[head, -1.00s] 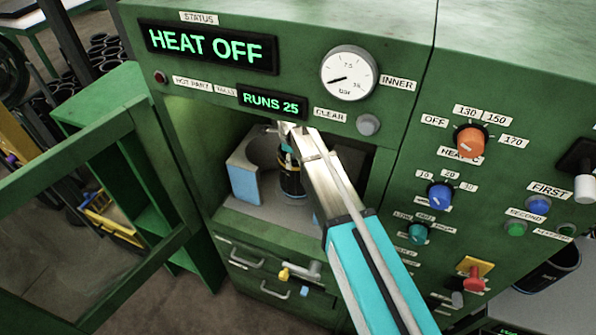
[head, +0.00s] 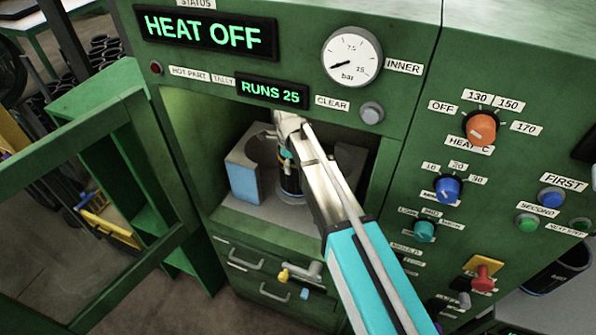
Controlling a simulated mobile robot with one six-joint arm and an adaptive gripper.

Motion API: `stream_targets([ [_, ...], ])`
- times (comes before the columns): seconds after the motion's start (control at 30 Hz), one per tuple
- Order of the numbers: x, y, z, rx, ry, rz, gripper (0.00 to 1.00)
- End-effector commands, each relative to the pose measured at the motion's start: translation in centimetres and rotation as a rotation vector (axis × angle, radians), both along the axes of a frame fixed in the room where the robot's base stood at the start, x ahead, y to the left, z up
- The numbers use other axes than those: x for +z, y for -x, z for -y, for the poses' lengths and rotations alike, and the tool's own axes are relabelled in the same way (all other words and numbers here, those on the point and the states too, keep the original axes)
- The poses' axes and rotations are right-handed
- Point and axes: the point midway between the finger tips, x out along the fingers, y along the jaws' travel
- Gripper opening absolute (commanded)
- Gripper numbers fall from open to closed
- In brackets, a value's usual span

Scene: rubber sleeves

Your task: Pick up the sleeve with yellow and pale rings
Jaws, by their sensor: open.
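A dark, upright sleeve (head: 290,184) stands inside the lit recess of the green machine in the head view. A thin yellowish band shows near its lower part; a pale ring is too small to make out. My arm crosses in front and hides its right side. My gripper (head: 285,155) is at the sleeve's upper end, open and pointing down. Its fingers are small and partly hidden by my wrist, so I cannot tell whether they touch the sleeve or are around it.
A grey block with a pale blue face (head: 243,180) and a curved inner side stands left of the sleeve. The recess walls and top edge are close around my arm. The open green door (head: 75,240) is at left. Knobs and buttons fill the right panel.

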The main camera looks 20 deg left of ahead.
Motion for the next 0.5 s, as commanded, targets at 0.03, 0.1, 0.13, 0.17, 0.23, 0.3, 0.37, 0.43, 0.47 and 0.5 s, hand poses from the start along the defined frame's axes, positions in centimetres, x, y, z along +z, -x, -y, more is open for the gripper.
stream_targets([
  [0.03,-0.74,-0.01,0.02,0.0,0.0,0.0,0.51],
  [0.1,-1.11,-0.02,0.03,0.0,0.0,0.0,0.51],
  [0.13,-1.23,-0.02,0.04,-0.001,0.0,0.0,0.51],
  [0.17,-1.33,-0.02,0.04,-0.001,0.0,0.0,0.51],
  [0.23,-1.48,-0.03,0.05,-0.001,0.0,0.0,0.51],
  [0.3,-1.53,-0.03,0.06,-0.001,0.0,0.0,0.51],
  [0.37,-1.53,-0.04,0.07,-0.001,0.0,0.0,0.51],
  [0.43,-1.49,-0.06,0.12,-0.002,0.0,0.0,0.51],
  [0.47,-1.48,-0.08,0.14,-0.002,0.0,0.0,0.51],
  [0.5,-1.47,-0.08,0.15,-0.002,0.0,0.0,0.51],
])
